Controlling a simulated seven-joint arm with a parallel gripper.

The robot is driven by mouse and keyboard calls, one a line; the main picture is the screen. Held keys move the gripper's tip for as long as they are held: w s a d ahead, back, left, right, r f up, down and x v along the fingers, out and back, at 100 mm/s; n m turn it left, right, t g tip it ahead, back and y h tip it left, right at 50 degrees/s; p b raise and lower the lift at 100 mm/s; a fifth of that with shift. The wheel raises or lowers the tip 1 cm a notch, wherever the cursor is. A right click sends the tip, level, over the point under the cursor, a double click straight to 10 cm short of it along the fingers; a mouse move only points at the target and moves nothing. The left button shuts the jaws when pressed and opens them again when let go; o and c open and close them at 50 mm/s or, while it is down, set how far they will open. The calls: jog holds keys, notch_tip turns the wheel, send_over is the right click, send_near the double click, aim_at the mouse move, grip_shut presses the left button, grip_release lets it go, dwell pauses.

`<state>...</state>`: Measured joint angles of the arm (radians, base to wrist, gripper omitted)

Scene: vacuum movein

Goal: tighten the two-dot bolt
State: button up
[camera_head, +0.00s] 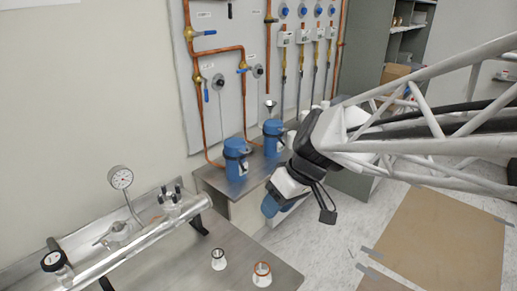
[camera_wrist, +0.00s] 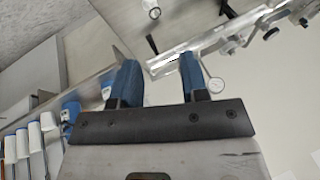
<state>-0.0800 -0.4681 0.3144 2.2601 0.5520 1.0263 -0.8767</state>
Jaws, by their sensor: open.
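A flange with several dark upright bolts (camera_head: 171,193) sits on the silvery pipe assembly (camera_head: 140,242) on the left bench in the head view. The dots that mark the bolts are too small to make out, so I cannot tell which is the two-dot bolt. My gripper (camera_head: 272,206) is to the right of the flange, beyond the bench edge, in free air and touching nothing. In the wrist view its two blue fingers (camera_wrist: 160,78) are apart with nothing held between them. The pipe assembly also shows beyond the fingers in the wrist view (camera_wrist: 218,40).
A round dial gauge (camera_head: 121,178) stands on a thin stem behind the pipe. A black knob (camera_head: 54,261) is at its left end. Two small cups (camera_head: 218,260) (camera_head: 262,274) stand on the bench's front right. Blue canisters (camera_head: 236,160) (camera_head: 273,137) stand on the back bench.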

jog(key=shift+c, duration=0.3)
jog(key=shift+c, duration=1.2)
jog(key=n+g+h, duration=0.3)
jog(key=n+g, duration=0.1)
jog(key=n, duration=1.8)
send_near(177, 185)
jog(key=shift+x, duration=0.85)
jog(key=shift+w+f, duration=0.1)
jog(key=shift+f, duration=0.05)
jog(key=shift+x, duration=3.75)
